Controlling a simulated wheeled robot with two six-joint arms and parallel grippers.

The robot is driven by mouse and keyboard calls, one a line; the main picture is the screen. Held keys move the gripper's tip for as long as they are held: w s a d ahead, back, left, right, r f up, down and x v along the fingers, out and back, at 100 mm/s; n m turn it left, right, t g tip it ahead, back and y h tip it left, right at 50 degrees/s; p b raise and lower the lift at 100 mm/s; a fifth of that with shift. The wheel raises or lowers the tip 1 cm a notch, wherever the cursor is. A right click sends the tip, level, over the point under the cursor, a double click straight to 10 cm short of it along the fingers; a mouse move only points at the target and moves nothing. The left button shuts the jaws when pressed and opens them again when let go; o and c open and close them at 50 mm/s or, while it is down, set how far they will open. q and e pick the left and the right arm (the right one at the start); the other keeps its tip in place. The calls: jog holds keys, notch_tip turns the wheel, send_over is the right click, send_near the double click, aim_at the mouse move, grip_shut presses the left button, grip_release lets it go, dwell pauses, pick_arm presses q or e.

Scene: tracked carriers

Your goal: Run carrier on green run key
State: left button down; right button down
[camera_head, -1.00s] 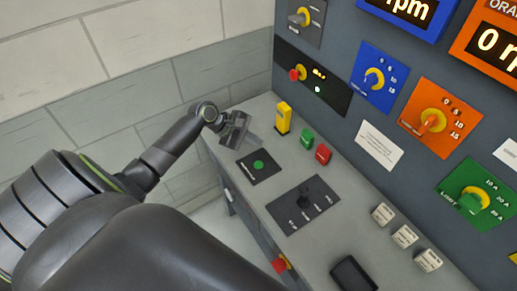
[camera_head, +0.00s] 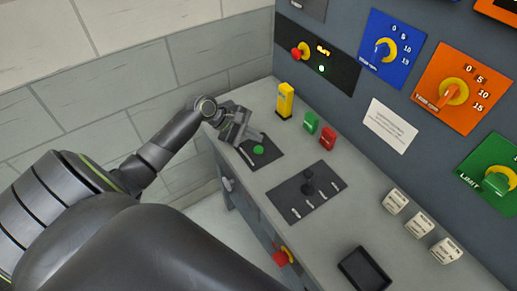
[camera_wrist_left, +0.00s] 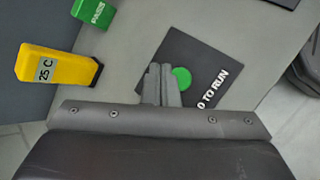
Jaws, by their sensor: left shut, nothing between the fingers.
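The green run key (camera_head: 259,150) is a round green button on a black plate (camera_head: 268,159) on the grey desk. In the left wrist view the key (camera_wrist_left: 182,79) shows beside the fingertips, with white lettering ending "TO RUN" on the plate (camera_wrist_left: 205,62). My left gripper (camera_head: 250,137) is shut and empty, its fingers pointing down over the plate's far edge. In the left wrist view its fingers (camera_wrist_left: 161,84) cover part of the plate just left of the key. I cannot tell whether they touch anything. No carrier can be made out. My right gripper is not in view.
A yellow block (camera_head: 285,101), a green block (camera_head: 311,123) and a red block (camera_head: 328,138) stand behind the key. A black lever plate (camera_head: 307,191) lies to its right. Farther right are white blocks (camera_head: 419,224) and a black tray (camera_head: 364,270). The dial panel rises behind.

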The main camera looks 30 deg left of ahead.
aim_at(263, 148)
pick_arm(q)
notch_tip(263, 148, down, 2)
jog(key=shift+f, duration=0.2)
jog(key=shift+f, duration=0.15)
dwell(1.9)
jog(key=shift+f, duration=0.25)
jog(key=shift+f, duration=0.55)
dwell(1.9)
jog(key=shift+r, duration=0.1)
dwell(2.1)
jog(key=shift+r+p, duration=0.85)
jog(key=shift+p, duration=0.35)
